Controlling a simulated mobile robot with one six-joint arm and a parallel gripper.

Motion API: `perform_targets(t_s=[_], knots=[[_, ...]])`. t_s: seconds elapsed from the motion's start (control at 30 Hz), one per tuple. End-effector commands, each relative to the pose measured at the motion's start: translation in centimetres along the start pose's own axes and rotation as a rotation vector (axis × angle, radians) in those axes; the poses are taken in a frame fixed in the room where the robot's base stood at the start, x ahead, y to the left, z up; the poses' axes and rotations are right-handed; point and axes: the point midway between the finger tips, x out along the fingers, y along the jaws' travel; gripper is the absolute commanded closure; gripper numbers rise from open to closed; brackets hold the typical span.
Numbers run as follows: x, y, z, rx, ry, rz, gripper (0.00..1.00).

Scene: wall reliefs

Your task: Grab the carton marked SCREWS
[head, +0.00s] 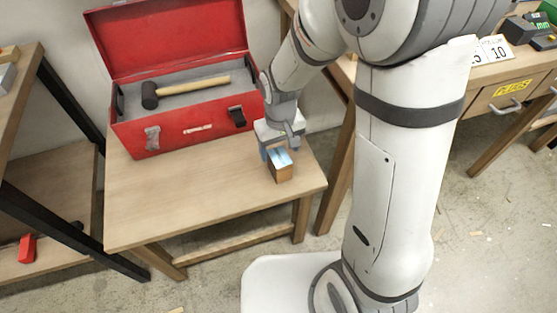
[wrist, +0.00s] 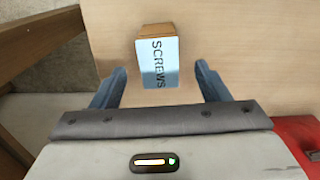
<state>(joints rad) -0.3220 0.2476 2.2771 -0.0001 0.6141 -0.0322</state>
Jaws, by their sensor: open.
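My gripper (wrist: 158,80) is open, with one blue-grey finger on each side of the carton's near end and a gap on both sides. In the head view my gripper (head: 275,152) is right above and behind the carton, pointing down. My gripper partly hides the carton's back there.
An open red toolbox (head: 185,125) with a hammer (head: 180,91) on its tray stands at the back of the table, close to my gripper. A shelf (head: 60,190) is at the left. A workbench with a drawer marked PLUGS (head: 513,88) is at the right. The table's front left is clear.

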Motion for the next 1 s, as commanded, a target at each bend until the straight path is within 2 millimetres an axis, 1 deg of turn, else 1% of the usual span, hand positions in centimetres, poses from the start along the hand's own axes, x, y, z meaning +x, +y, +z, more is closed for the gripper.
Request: perform_targets(t_s=[0.03, 0.2, 0.37, 0.53, 0.63, 0.7, 0.9, 1.0], knots=[[0.9, -0.2, -0.1, -0.004, -0.005, 0.0, 0.31], [2.7, -0.2, -0.1, -0.006, -0.006, 0.0, 0.31], [4.0, -0.1, -0.1, -0.005, -0.005, 0.0, 0.31], [6.6, 0.1, -0.3, -0.005, -0.007, 0.0, 0.31], [7.9, 0.1, -0.3, -0.006, -0.006, 0.0, 0.31], [8.2, 0.1, -0.3, -0.006, -0.003, 0.0, 0.31], [8.1, 0.0, -0.3, -0.006, -0.002, 0.0, 0.31], [8.1, 0.0, -0.3, -0.006, -0.002, 0.0, 0.39]])
